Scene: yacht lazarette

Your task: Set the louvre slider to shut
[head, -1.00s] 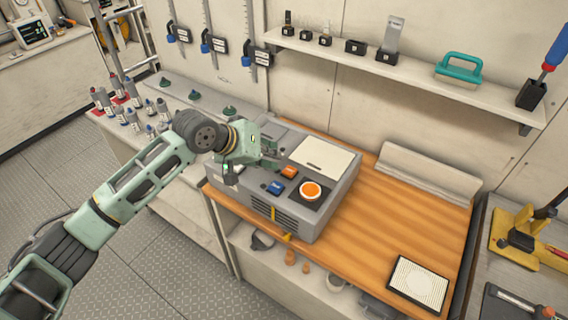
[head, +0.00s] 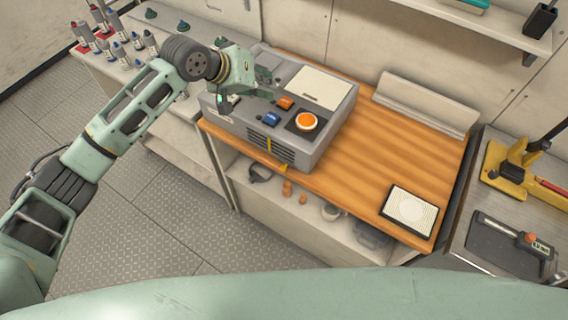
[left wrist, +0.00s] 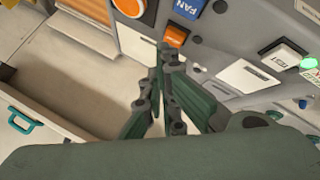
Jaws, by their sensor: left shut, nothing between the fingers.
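The grey box (head: 334,118) stands on the wooden worktop in the head view. Its front face has a dark slotted louvre (head: 257,140) with a small yellow tab (head: 269,146), which looks like the louvre slider; its setting is too small to read. Another yellow piece (head: 283,168) sits at the lower front edge. My left gripper (head: 266,78) is shut and empty over the box's left part, behind the blue and orange switches and away from the louvre. In the left wrist view its closed fingertips (left wrist: 168,54) are near the orange rocker (left wrist: 176,36). My right gripper is out of view.
The box top carries a round orange button (head: 306,121), a blue switch (head: 271,119) and a white lid (head: 303,88). The wooden worktop (head: 385,145) is clear to the right, up to a framed pad (head: 409,211). Several bottles stand at upper left.

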